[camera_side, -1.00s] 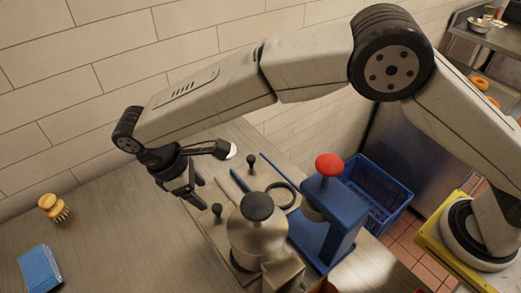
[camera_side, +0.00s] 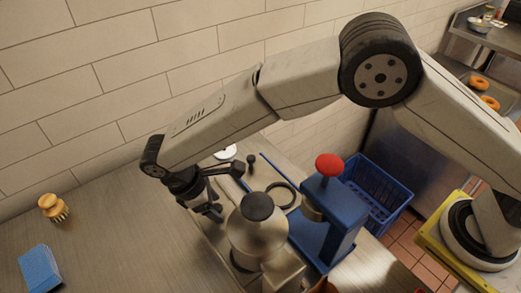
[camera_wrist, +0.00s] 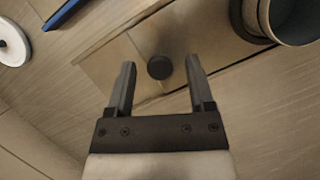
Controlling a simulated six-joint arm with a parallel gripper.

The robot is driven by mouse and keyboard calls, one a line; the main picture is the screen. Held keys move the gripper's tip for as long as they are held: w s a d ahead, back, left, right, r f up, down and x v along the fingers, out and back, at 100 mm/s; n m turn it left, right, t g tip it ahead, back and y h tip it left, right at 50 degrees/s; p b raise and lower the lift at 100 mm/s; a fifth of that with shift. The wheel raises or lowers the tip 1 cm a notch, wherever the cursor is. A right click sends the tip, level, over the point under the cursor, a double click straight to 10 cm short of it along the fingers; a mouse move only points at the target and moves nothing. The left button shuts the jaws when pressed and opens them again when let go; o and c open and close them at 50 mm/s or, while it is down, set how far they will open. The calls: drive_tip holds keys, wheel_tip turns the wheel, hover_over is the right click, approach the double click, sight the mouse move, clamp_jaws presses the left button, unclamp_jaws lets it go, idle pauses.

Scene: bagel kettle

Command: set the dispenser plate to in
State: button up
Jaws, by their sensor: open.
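The metal dispenser (camera_side: 256,232) with a black-topped lid stands in the middle of the side view. Part of a round vessel shows at the upper right of the wrist view (camera_wrist: 292,20). A flat plate (camera_wrist: 108,70) with a round black knob (camera_wrist: 159,67) lies beside it; I take this for the dispenser plate. My gripper (camera_side: 213,211) is low at the dispenser's left. It is open, and in the wrist view its fingers (camera_wrist: 161,63) appear on either side of the knob. In the side view the gripper hides this knob. I cannot tell whether the fingers touch it.
Another black knob (camera_side: 251,160) stands behind the dispenser, near a black ring (camera_side: 281,195). A blue press (camera_side: 326,220) with a red knob stands to the right, before a blue crate (camera_side: 378,187).

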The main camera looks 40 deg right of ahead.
drive_tip(key=shift+s+d+f, duration=0.1)
drive_tip(key=shift+d+f, duration=0.15)
drive_tip(key=shift+f, duration=0.4)
clamp_jaws()
idle(1.1)
